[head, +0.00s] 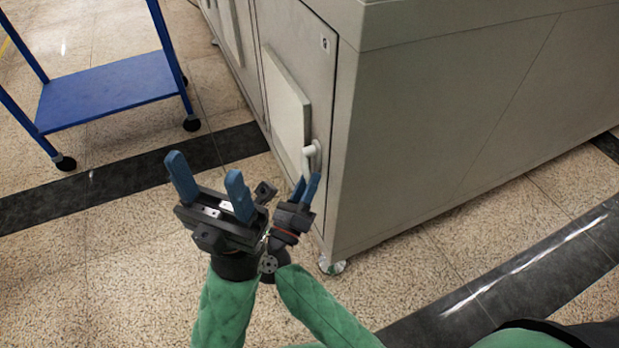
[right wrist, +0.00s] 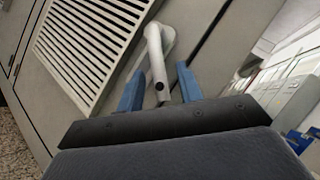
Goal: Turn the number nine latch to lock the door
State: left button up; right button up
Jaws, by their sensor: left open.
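The latch (head: 311,153) is a light grey lever handle on the near edge of the cabinet door (head: 290,90). In the right wrist view the latch (right wrist: 155,55) points down toward my right gripper (right wrist: 160,90). Its end lies between the two blue fingertips, with a gap visible on each side. In the head view my right gripper (head: 306,187) is just below the latch. My left gripper (head: 210,180) is open and empty, left of the right one and away from the door. A small label (head: 325,43) sits above the latch; its character is too small to read surely.
The grey cabinet (head: 450,110) stands on casters, its corner just right of my right gripper. A light panel (head: 287,100) is on the door; it shows slats in the right wrist view. A blue cart (head: 110,90) stands at the left. The floor between is clear.

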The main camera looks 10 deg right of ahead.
jog(key=v, duration=0.6)
jog(key=shift+s+p, duration=0.2)
jog(key=shift+p, duration=0.25)
jog(key=shift+a+f, duration=0.1)
jog(key=shift+a, duration=0.05)
